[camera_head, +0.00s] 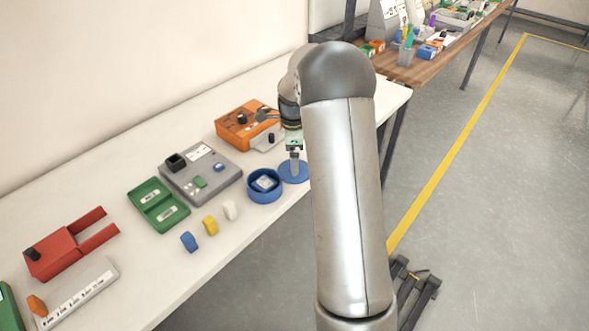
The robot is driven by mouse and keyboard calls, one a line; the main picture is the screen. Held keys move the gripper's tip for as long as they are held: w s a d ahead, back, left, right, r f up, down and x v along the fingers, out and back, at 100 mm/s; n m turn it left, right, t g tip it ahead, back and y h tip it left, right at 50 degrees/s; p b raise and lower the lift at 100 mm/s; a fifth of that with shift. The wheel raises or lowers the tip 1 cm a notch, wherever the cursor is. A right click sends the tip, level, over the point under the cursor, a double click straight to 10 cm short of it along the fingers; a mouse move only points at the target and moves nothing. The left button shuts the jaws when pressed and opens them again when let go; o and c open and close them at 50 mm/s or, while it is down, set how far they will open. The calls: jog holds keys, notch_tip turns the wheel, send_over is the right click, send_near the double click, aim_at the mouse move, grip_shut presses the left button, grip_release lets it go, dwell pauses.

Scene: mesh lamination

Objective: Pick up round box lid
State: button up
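The round box lid (299,178) is a flat blue disc near the front edge of the white table, partly hidden by my arm. The blue round box (254,196) stands open just left of it with a pale item inside. My gripper (294,170) points down over the lid, with its fingertips at or just above the middle of it. The fingers are small and seen from one side. I cannot tell whether they are open, shut or touching the lid.
The white table (110,164) also holds a grey board (219,181), an orange box (239,136), a green case (147,190) and a red fork-shaped part (54,257). Blue, yellow and white small pieces stand along the front. A wooden table (425,70) is behind.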

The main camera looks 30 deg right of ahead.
jog(key=shift+d+f+p, duration=0.2)
jog(key=shift+f+p, duration=0.25)
jog(key=shift+f, duration=1.85)
jog(key=shift+c, duration=0.3)
jog(key=c, duration=0.6)
jog(key=shift+r, duration=0.1)
